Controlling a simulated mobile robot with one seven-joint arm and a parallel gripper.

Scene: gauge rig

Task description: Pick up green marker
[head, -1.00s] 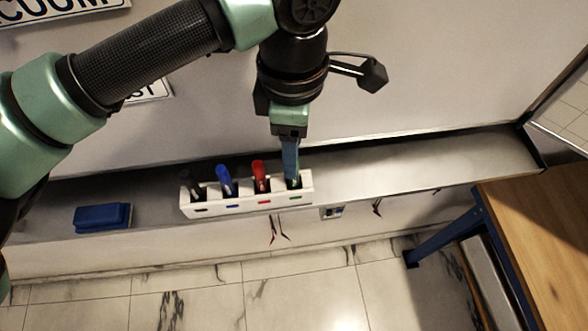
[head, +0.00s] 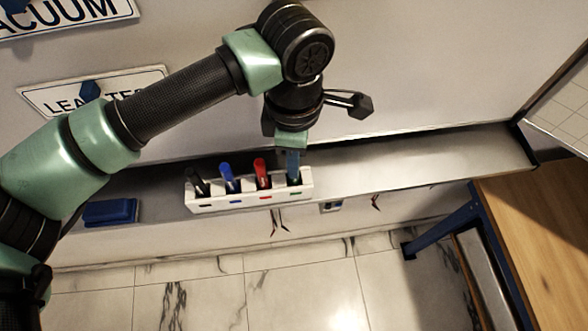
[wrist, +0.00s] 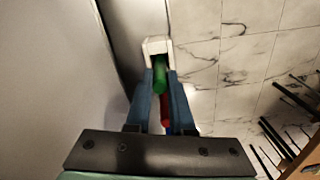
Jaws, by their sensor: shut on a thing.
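The green marker (wrist: 160,80) shows in the wrist view between the two blue fingers of my gripper (wrist: 160,85), at the end slot of the white holder (wrist: 155,46). In the head view my gripper (head: 294,168) points down at the rightmost slot of the holder (head: 247,199), the slot with the green label. The fingers hide the green marker there. My gripper is shut on the marker. Whether the marker's lower end is still inside the slot is hard to tell.
The black (head: 199,183), blue (head: 228,174) and red (head: 262,171) markers stand in the other slots, left of my gripper. A blue eraser (head: 110,212) lies on the ledge to the left. The ledge (head: 410,158) is clear on the right. A wooden table (head: 545,230) is at the right.

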